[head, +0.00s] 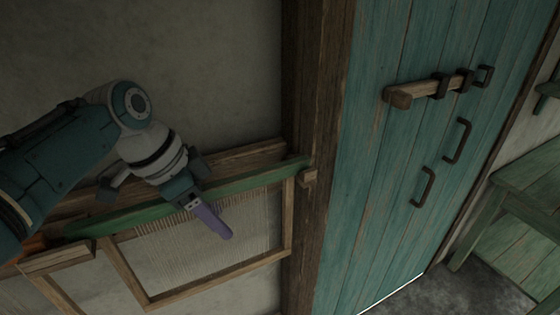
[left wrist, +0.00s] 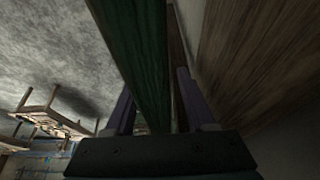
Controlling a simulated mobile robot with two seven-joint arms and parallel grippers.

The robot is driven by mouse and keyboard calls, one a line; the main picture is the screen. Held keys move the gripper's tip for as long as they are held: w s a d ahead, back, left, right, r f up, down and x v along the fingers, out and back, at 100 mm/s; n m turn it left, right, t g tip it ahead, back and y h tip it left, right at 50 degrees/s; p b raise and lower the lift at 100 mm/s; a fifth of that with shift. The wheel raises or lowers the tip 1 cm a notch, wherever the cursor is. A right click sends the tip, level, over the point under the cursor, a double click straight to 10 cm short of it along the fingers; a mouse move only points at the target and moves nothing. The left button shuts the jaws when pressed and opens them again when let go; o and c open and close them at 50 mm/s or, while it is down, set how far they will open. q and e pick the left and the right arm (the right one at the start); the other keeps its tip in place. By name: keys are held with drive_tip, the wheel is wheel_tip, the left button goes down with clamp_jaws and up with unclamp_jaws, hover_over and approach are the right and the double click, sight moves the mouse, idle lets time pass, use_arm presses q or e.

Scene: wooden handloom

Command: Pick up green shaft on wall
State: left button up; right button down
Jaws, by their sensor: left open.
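The green shaft (head: 252,179) runs slantwise along the wall, its right end at a small wooden peg (head: 308,177) by the dark post. My left gripper (head: 212,219) is at the middle of the shaft, with a purple finger pointing down and right across it. In the left wrist view, the green shaft (left wrist: 143,55) passes between the two purple fingers of my left gripper (left wrist: 158,108), which stand apart. I cannot tell whether either finger touches it. The gripper hides part of the shaft in the head view. My right gripper is not in view.
A wooden frame with pale threads (head: 215,253) hangs just below the shaft. A dark wooden post (head: 318,110) stands at its right. Beyond it is a teal plank door (head: 400,160) with a wooden bolt (head: 425,90). A green bench (head: 515,205) is at far right.

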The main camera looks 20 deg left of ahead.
use_arm(q)
drive_tip(key=shift+f, duration=0.15)
drive_tip(key=shift+c, duration=0.2)
clamp_jaws()
idle(0.4)
idle(0.9)
